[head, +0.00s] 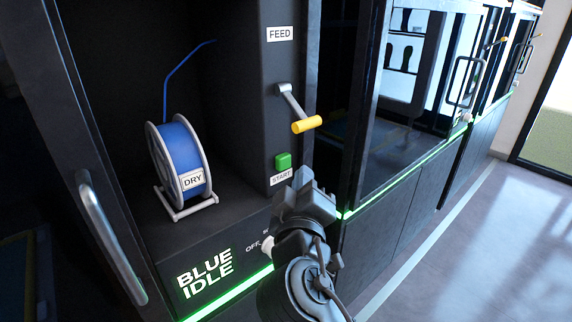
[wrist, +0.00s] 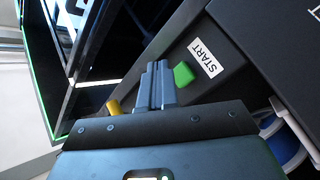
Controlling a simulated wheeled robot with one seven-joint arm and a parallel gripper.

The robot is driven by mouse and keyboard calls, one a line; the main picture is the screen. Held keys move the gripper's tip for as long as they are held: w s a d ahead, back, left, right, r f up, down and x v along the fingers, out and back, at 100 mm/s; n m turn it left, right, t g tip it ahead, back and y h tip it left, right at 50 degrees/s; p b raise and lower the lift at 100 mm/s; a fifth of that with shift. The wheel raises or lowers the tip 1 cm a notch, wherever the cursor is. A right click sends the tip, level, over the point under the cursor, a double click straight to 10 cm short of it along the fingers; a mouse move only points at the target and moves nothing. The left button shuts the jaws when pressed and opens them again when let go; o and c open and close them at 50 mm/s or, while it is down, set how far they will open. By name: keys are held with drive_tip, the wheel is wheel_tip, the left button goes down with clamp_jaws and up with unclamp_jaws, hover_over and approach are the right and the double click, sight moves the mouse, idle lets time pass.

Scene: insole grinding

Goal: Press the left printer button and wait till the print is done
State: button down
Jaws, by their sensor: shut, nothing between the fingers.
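The green button (head: 283,161) sits on the dark printer panel, just above a START label (head: 281,177). In the wrist view the green button (wrist: 183,74) shows beside the fingertips, with the START label (wrist: 206,57) next to it. My gripper (head: 304,180) is shut and empty, a little below and right of the button in the head view. In the wrist view my gripper (wrist: 156,72) appears beside the button; I cannot tell whether it touches. The printer display (head: 205,272) reads BLUE IDLE.
A blue spool (head: 180,155) marked DRY stands in the printer bay. A crank with a yellow handle (head: 307,124) sticks out above the button, under a FEED label (head: 280,34). A door handle (head: 108,235) is at left. More glass-fronted cabinets stand to the right, beside open floor (head: 470,240).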

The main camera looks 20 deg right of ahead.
drive_tip(key=shift+w+a, duration=0.2)
drive_tip(key=shift+w, duration=0.5)
drive_tip(key=shift+w, duration=0.1)
idle(1.5)
drive_tip(key=shift+w+a+b, duration=0.15)
drive_tip(key=shift+w+b, duration=0.15)
drive_tip(key=shift+w+a, duration=0.15)
drive_tip(key=shift+w, duration=0.3)
idle(0.8)
idle(0.3)
drive_tip(key=shift+s+d, duration=0.3)
drive_tip(key=shift+s, duration=0.6)
drive_tip(key=shift+s+d, duration=0.25)
drive_tip(key=shift+s, duration=0.55)
drive_tip(key=shift+s+d, duration=0.3)
drive_tip(key=shift+s, duration=0.45)
drive_tip(key=shift+s+d, duration=0.25)
drive_tip(key=shift+s, duration=0.55)
